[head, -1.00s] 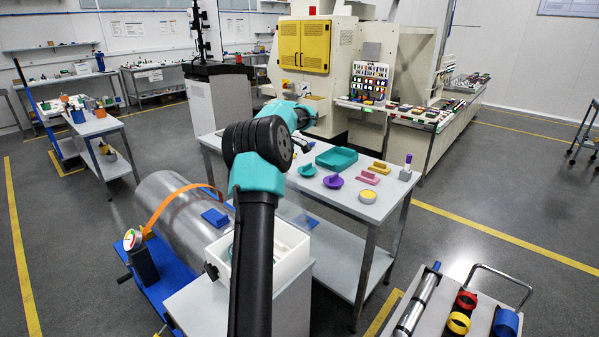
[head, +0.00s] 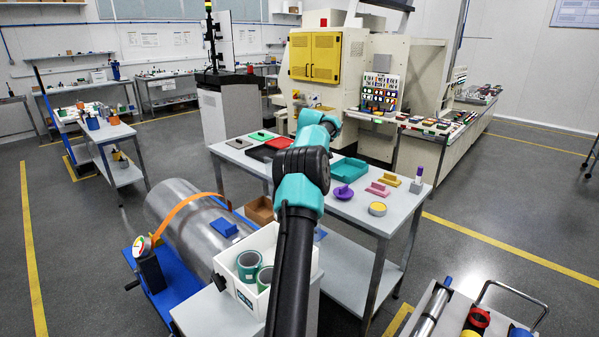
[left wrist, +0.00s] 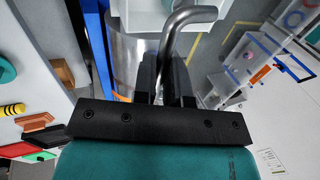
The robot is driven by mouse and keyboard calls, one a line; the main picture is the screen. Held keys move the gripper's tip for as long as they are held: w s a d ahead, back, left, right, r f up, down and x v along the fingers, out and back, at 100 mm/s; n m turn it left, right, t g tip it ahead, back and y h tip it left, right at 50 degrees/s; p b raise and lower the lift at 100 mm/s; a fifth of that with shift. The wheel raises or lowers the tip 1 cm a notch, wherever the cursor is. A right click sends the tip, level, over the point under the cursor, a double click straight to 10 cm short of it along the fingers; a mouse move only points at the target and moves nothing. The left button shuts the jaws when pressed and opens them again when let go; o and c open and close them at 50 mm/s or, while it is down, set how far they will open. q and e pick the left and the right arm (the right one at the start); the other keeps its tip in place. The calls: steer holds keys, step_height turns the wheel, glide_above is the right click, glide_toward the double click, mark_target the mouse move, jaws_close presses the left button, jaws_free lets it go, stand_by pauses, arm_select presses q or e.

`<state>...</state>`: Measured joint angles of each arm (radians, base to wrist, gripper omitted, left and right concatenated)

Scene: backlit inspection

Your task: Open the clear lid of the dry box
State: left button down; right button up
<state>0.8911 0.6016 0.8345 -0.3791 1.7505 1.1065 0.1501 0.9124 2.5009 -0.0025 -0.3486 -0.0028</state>
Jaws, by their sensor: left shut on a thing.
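A white open-topped box (head: 292,238) stands at lower centre in the head view, with green tape rolls (head: 250,264) inside. It may be the dry box; I cannot make out a clear lid on it. Part of a white box (left wrist: 135,14) also shows at the top of the left wrist view. My left gripper (left wrist: 168,66) is shut on a bent steel bar (left wrist: 192,16), which curves to the right above the fingertips. Whether the bar belongs to the lid I cannot tell. In the head view my arm hides this gripper. My right gripper is not in view.
A large steel cylinder (head: 180,218) with an orange strap lies left of the white box. A grey table (head: 345,210) behind holds a teal tray (head: 349,170), coloured pads and a purple knob piece. A gauge (head: 143,246) stands at lower left.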

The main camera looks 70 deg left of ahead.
arm_select(q)
steer(key=shift+w+d+f, duration=0.1)
steer(key=shift+f, duration=0.35)
steer(key=c, duration=1.5)
jaws_free()
steer(key=o, duration=0.3)
steer(key=shift+r, duration=0.2)
steer(key=shift+o, duration=0.2)
steer(key=shift+r, duration=0.15)
